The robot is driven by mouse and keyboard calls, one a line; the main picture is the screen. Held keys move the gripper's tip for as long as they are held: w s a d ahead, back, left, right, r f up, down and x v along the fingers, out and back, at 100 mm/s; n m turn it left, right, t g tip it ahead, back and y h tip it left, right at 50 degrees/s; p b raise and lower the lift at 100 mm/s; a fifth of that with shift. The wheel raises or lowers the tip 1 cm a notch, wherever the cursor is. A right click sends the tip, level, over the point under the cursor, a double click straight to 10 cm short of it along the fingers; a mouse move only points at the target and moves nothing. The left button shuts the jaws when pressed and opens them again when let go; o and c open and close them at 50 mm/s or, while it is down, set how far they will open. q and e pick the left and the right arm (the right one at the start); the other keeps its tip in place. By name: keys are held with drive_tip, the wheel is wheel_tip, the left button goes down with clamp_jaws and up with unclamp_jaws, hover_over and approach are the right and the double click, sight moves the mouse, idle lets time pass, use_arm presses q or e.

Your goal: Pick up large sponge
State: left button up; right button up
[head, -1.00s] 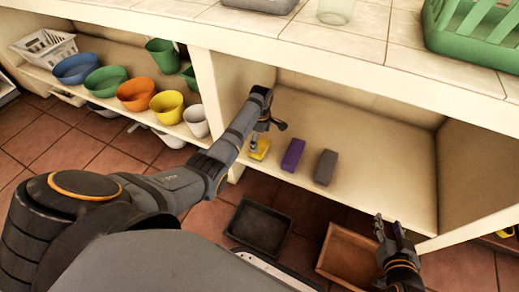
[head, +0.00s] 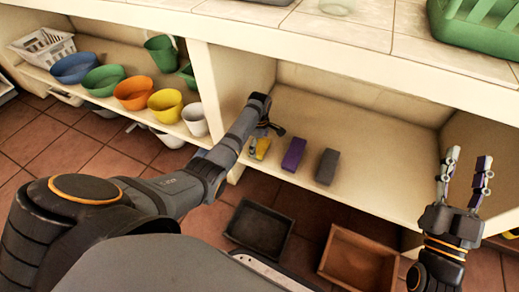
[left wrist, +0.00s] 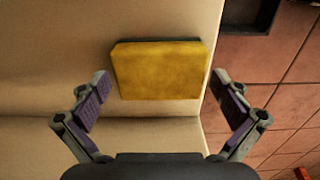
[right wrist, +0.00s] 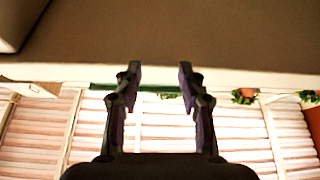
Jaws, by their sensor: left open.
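Three sponge-like blocks stand in a row on the shelf: a yellow one (head: 261,149), a purple one (head: 294,154) and a grey one (head: 327,166). The yellow block fills the middle of the left wrist view (left wrist: 160,72), with a dark layer along its far edge. My left gripper (head: 262,138) is at the yellow block. In the left wrist view its fingers (left wrist: 165,105) are open, one on each side of the block's near end and apart from it. My right gripper (head: 467,172) is open and empty at the right; it also shows in the right wrist view (right wrist: 158,80).
Bowls and pots, such as the orange bowl (head: 134,90), stand on the left shelf beyond a divider. A black tray (head: 258,229) and a brown wooden box (head: 360,262) are on the floor. A green rack (head: 480,25) is on the countertop. The shelf right of the grey block is clear.

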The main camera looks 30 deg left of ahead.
use_arm(q)
drive_tip(key=shift+f, duration=0.55)
drive_tip(key=c, duration=0.7)
use_arm(e)
wheel_tip(320, 180, up, 6)
drive_tip(key=s+t, duration=0.2)
drive_tip(key=t, duration=0.1)
drive_tip(key=shift+s+f+n+y, duration=0.2)
drive_tip(key=shift+s+n+y, duration=0.15)
drive_tip(key=shift+n+y, duration=0.05)
drive_tip(key=shift+a, duration=0.1)
